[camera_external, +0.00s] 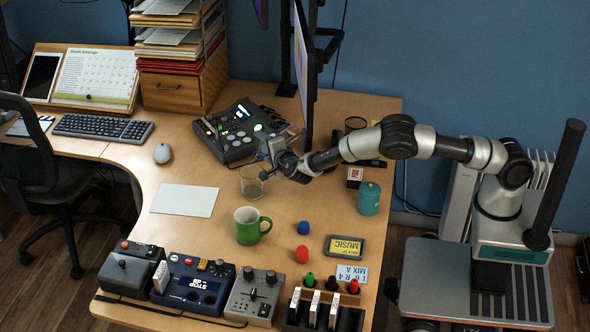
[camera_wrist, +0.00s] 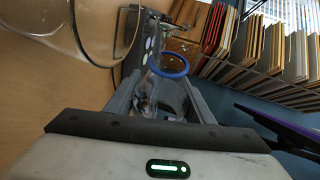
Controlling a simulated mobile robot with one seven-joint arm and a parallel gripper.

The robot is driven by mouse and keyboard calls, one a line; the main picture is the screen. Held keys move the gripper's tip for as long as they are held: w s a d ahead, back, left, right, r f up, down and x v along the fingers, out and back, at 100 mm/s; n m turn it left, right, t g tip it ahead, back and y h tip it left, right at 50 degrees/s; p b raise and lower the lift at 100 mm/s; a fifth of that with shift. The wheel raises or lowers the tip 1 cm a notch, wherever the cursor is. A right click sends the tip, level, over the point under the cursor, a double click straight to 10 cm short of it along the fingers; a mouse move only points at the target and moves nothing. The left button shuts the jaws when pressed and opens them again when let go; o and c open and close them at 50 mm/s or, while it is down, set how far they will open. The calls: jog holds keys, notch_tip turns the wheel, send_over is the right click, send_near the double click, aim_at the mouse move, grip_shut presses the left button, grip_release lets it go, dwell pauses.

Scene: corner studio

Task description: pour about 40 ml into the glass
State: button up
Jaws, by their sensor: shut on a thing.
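A clear glass (camera_external: 251,187) stands on the desk, left of and below my gripper (camera_external: 272,160) in the external view. A large clear curved rim (camera_wrist: 95,50), apparently this glass, fills the upper left of the wrist view. My gripper is shut on a clear vessel with a blue ring (camera_wrist: 167,74) at its mouth. In the wrist view the vessel lies between the two fingers. In the external view it is too small and hidden by the gripper to make out well. I cannot tell its tilt, or the liquid level in either vessel.
A mixer (camera_external: 238,135) stands just behind the glass, and a monitor (camera_external: 303,60) rises close by my arm. A green mug (camera_external: 248,228), blue ball (camera_external: 304,228), red ball (camera_external: 302,254) and teal canister (camera_external: 369,199) stand nearer. White paper (camera_external: 184,200) lies left.

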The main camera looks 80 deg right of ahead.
jog(key=shift+s+r, duration=0.1)
jog(key=shift+r, duration=0.1)
jog(key=shift+d, duration=0.15)
jog(key=shift+s+d+f, duration=0.2)
jog(key=shift+s+d, duration=0.15)
jog(key=shift+s, duration=0.05)
jog(key=shift+s+d+r, duration=0.1)
jog(key=shift+d, duration=0.05)
jog(key=shift+d+r, duration=0.1)
dwell(0.9)
